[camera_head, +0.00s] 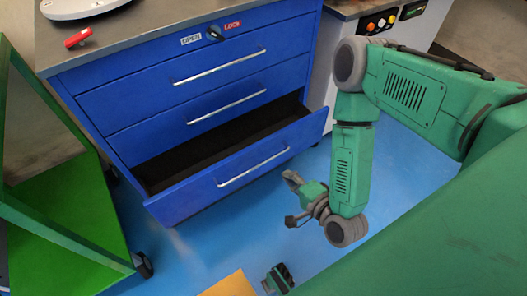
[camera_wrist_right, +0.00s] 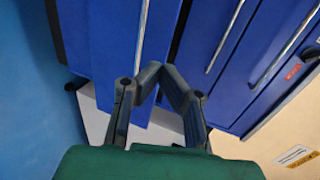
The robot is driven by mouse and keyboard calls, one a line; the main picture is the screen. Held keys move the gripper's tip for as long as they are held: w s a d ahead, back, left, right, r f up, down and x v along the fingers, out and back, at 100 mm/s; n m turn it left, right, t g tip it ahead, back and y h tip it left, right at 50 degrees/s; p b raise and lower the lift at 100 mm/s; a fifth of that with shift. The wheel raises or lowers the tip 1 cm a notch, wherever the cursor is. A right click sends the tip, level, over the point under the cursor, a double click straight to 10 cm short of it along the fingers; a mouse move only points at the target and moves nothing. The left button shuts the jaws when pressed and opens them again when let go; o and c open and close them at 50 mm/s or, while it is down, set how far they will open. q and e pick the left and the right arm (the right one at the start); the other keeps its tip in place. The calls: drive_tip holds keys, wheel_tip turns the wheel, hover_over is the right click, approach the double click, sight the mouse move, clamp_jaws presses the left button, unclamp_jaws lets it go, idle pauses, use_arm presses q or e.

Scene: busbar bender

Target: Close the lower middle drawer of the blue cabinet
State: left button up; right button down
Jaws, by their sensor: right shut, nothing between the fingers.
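The blue cabinet (camera_head: 130,98) has three drawers in view. The lowest one is pulled out, with its dark, empty-looking inside (camera_head: 215,150) showing; its blue front (camera_head: 190,196) carries a silver bar handle (camera_head: 253,168). The two drawers above it are shut. My right gripper (camera_head: 289,176) is near the right end of the open drawer's front, apparently a little in front of it; contact cannot be made out. In the right wrist view my right gripper (camera_wrist_right: 158,70) is shut and empty, pointing toward the drawer front (camera_wrist_right: 110,50) and its handle (camera_wrist_right: 143,38).
A green wheeled frame (camera_head: 70,205) stands left of the cabinet. A red object (camera_head: 78,38) lies on the cabinet top (camera_head: 150,35). A machine with buttons (camera_head: 380,25) stands behind at the right.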

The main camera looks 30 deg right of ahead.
drive_tip(key=b, duration=0.1)
approach(259, 148)
drive_tip(key=b+x, duration=0.2)
drive_tip(key=x, duration=0.5)
drive_tip(key=shift+d+f, duration=0.1)
drive_tip(key=shift+f, duration=0.05)
drive_tip(key=shift+w+a, duration=0.25)
use_arm(q)
drive_tip(key=f, duration=0.3)
drive_tip(key=shift+s+a+f, duration=0.1)
drive_tip(key=shift+a+f, duration=0.15)
drive_tip(key=shift+a, duration=0.1)
drive_tip(key=shift+d, duration=0.1)
use_arm(e)
drive_tip(key=shift+d, duration=0.1)
drive_tip(key=shift+w, duration=0.1)
use_arm(q)
wheel_tip(259, 148, down, 4)
drive_tip(key=b, duration=0.3)
drive_tip(key=shift+r+b, duration=0.25)
drive_tip(key=shift+b, duration=0.15)
use_arm(e)
drive_tip(key=w, duration=0.9)
drive_tip(key=shift+w+a, duration=0.35)
drive_tip(key=shift+a, duration=0.05)
use_arm(q)
drive_tip(key=shift+d, duration=0.1)
